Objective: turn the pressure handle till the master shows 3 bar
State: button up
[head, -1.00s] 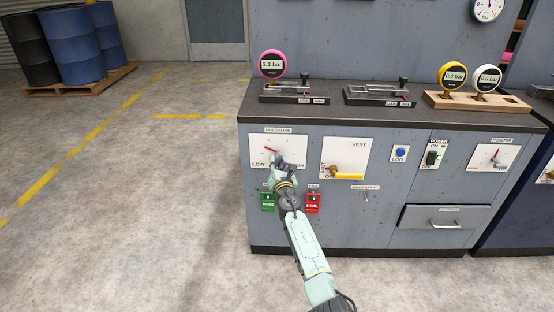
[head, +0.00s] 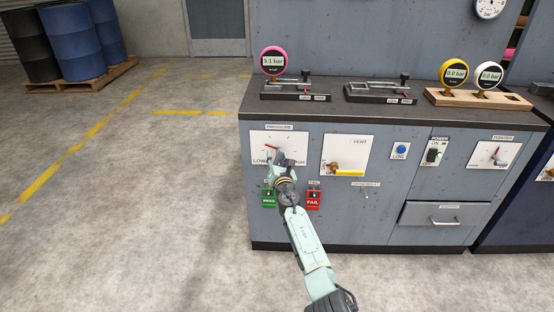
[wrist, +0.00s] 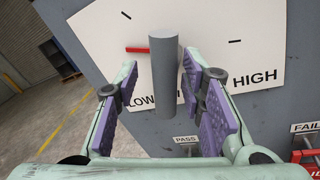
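The pink-rimmed gauge (head: 273,60) on the bench's left end reads 3.1 bar. The pressure panel (head: 293,139) on the bench front is white, marked LOW and HIGH. In the wrist view the pressure handle is a grey cylinder (wrist: 165,75) with a red pointer (wrist: 137,49) toward the upper left, above LOW. My gripper (head: 279,159) is at this panel and hides part of it. In the wrist view my gripper (wrist: 162,85) is open, its purple pads on either side of the handle with gaps showing. I cannot tell if either finger touches it.
The yellow gauge (head: 454,72) and white gauge (head: 488,76) both read 0.0 bar in a wooden stand. The vent panel (head: 345,150) with a yellow lever is right of my gripper. Green PASS (head: 269,199) and red FAIL (head: 314,199) tags hang below.

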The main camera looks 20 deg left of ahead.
jog(key=shift+d, duration=0.25)
jog(key=shift+s+d+r, duration=0.1)
jog(key=shift+s+d, duration=0.2)
jog(key=shift+s, duration=0.05)
jog(key=v, duration=1.1)
jog(key=shift+a, duration=0.3)
jog(key=shift+s, duration=0.1)
